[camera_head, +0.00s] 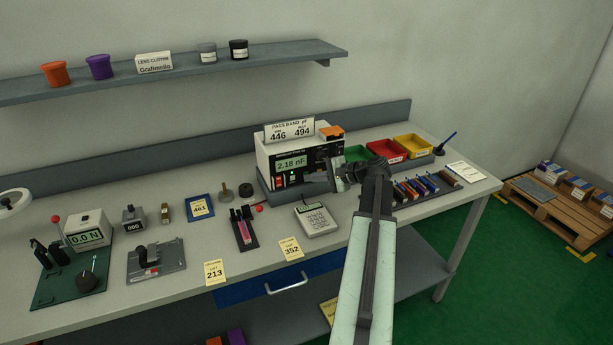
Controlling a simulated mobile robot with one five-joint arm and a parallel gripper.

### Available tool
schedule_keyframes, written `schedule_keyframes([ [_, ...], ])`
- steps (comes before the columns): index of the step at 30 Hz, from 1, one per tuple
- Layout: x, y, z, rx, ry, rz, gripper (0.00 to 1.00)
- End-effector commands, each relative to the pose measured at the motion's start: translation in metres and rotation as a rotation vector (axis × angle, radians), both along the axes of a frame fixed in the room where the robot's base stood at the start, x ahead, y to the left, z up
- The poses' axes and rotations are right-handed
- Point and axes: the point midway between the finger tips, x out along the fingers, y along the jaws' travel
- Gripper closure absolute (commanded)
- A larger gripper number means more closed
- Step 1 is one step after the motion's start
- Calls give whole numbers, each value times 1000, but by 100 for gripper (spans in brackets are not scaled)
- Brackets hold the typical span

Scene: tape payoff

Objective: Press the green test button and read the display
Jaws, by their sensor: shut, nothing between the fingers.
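The test meter (262,158) is a white box with a dark front on the bench. Its lit green display (291,164) reads 2.18 nF. A small red switch (280,182) shows low on its front. I cannot make out the green test button; part of the meter's lower right front is hidden behind my gripper. My gripper (326,179) is shut and empty, close in front of the meter's right side. Whether it touches the meter cannot be told. A sign (289,131) on top reads PASS BAND pF, with 446 and 494.
Cards, tools and a force gauge (88,233) occupy the left bench. A shelf (180,73) hangs above.

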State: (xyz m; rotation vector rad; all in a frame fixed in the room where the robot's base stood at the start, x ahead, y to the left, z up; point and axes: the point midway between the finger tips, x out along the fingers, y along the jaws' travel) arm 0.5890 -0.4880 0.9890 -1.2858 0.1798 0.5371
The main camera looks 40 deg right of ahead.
Motion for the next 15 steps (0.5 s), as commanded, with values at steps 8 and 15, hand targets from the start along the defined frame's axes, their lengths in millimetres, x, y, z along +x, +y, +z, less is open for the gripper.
schedule_keyframes([
  [8,0,0,0,0,0,-1,100],
  [15,-8,3,0,0,0,-2,100],
])
